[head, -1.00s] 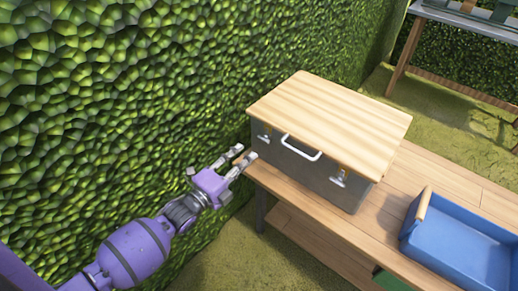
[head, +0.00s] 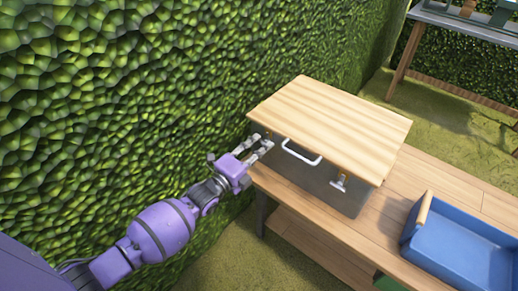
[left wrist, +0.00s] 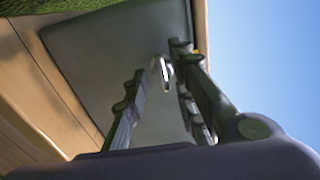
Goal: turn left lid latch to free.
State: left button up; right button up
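The grey box (head: 318,182) with a pale wooden lid (head: 335,120) stands on the wooden bench. My left gripper (head: 262,144) is at the left end of the box front, just below the lid edge, and mostly hides the left latch in the head view. In the left wrist view, a shiny silver latch (left wrist: 163,69) shows between the fingertips of my left gripper (left wrist: 160,78). The fingers are apart, one on each side of it; contact cannot be told. The right latch (head: 340,183) is on the box front. My right gripper is not in view.
A white handle (head: 301,153) is on the box front between the latches. A blue tray (head: 460,250) stands on the bench (head: 375,228) at the right. A leafy green hedge (head: 130,90) rises close to my left arm. Another table stands at the upper right.

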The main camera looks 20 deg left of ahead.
pick_arm(q)
grip_shut()
jog(key=shift+s+f+n, duration=0.1)
jog(key=shift+n, duration=0.2)
jog(key=shift+s+d+n+p, duration=0.15)
jog(key=shift+n+p, duration=0.2)
jog(key=shift+n, duration=3.95)
jog(key=shift+w+d+n+p, duration=0.1)
jog(key=shift+n+p, duration=0.2)
jog(key=shift+n, duration=4)
